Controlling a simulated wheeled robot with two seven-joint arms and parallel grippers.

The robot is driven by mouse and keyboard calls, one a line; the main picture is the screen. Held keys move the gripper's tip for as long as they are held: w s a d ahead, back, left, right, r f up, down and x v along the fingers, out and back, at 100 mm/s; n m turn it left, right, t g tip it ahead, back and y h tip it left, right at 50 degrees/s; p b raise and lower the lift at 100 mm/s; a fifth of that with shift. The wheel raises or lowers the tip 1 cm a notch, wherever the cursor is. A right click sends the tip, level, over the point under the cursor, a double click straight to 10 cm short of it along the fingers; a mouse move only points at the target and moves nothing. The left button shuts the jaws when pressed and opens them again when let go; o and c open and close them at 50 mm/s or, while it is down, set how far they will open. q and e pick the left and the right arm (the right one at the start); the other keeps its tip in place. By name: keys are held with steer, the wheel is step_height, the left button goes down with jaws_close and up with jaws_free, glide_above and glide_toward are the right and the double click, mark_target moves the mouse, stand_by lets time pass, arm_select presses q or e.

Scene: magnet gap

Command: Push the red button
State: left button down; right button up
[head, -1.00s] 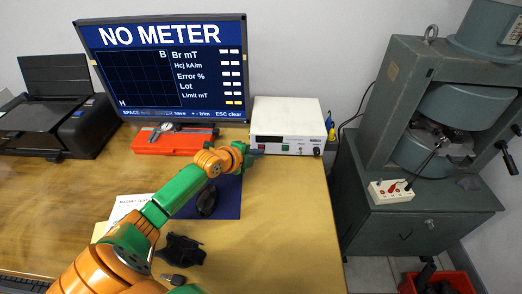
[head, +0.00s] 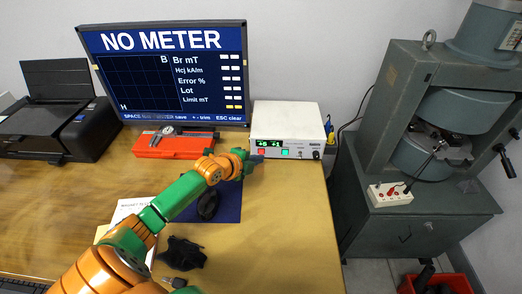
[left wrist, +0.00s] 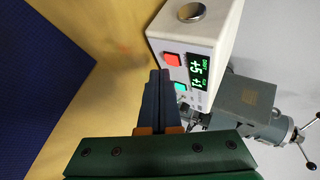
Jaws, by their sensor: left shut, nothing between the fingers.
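The red button (head: 262,152) is on the front of a white instrument box (head: 286,117), left of a green button (head: 285,153). A display (head: 269,144) above them is lit with green digits. In the left wrist view, the red button (left wrist: 172,59) shows unobstructed, just beyond my fingertips, and the green button (left wrist: 180,87) is near them. My left gripper (head: 257,158) is shut and empty, its tips just in front of the box near the red button. Whether they touch the box, I cannot tell. My right gripper is not in view.
A monitor (head: 165,70) stands behind an orange case (head: 174,147). A printer (head: 60,125) is at the left. A dark blue mat (head: 228,210) lies under my left arm. A grey press (head: 400,120) stands right, with a small white switch box (head: 391,193). The table's right front is clear.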

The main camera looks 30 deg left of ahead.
arm_select(q)
steer(key=s+d+p, duration=0.1)
steer(key=p, duration=0.1)
steer(key=s+d+p, duration=0.1)
steer(key=s, duration=0.1)
steer(key=s+p, duration=0.1)
steer(key=p, duration=0.1)
steer(key=shift+s+d+r+p, duration=0.2)
steer(key=shift+s+d+p, duration=0.15)
steer(key=shift+d, duration=0.05)
steer(key=shift+s+d+f, duration=0.1)
steer(key=shift+s+d, duration=0.05)
steer(key=shift+s, duration=0.05)
steer(key=shift+f, duration=0.15)
